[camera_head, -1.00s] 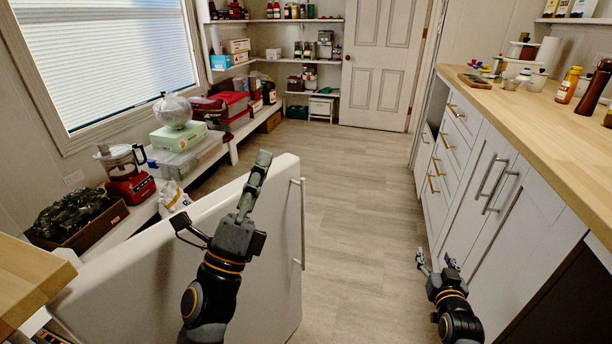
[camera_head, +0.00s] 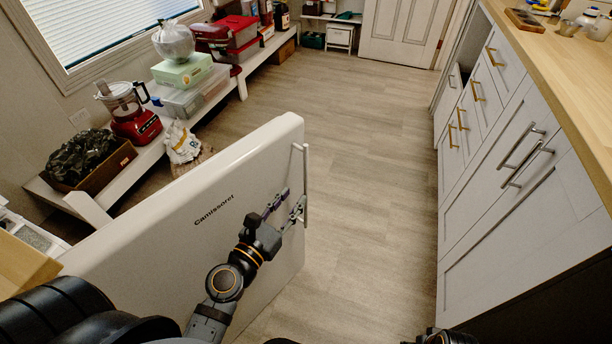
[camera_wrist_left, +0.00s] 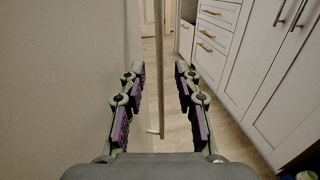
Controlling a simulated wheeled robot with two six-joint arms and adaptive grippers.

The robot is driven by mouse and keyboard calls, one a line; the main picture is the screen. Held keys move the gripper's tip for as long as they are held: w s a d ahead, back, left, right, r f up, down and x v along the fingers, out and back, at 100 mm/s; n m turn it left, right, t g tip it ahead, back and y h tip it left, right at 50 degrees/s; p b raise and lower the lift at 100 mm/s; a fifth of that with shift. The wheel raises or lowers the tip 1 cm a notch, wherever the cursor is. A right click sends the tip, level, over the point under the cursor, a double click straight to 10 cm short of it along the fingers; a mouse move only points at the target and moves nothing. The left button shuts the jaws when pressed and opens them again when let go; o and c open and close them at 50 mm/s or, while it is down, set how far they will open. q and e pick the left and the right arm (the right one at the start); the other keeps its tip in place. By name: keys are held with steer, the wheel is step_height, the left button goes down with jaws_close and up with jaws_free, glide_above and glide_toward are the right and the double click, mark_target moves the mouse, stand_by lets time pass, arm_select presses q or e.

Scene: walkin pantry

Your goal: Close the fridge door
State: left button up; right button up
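The white fridge door (camera_head: 215,185) stands open across the left and middle of the head view, its inner side hidden. Its upright bar handle (camera_head: 306,165) is near the right edge of the door. My left gripper (camera_head: 294,197) is in front of the door, with its fingertips close to the lower half of the handle. In the left wrist view the gripper (camera_wrist_left: 160,72) is open, and the handle (camera_wrist_left: 160,45) shows between its two fingers, with a gap on each side. The fridge door (camera_wrist_left: 60,80) fills the left of that view. My right gripper's fingers are out of view.
White cabinets (camera_head: 480,190) with a wooden counter (camera_head: 560,80) line the right side. A low white shelf with a red food processor (camera_head: 130,112) and boxes runs along the left wall, and a white bag (camera_head: 181,143) is beside it. The middle floor (camera_head: 360,170) is clear.

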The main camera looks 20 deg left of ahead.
mark_target(305, 183)
arm_select(q)
steer(key=p+x, duration=0.1)
steer(key=x, duration=0.6)
steer(key=shift+w, duration=0.25)
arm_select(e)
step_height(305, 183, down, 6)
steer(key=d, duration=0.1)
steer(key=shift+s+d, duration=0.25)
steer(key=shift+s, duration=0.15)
arm_select(q)
steer(key=shift+c, duration=0.2)
jaws_close()
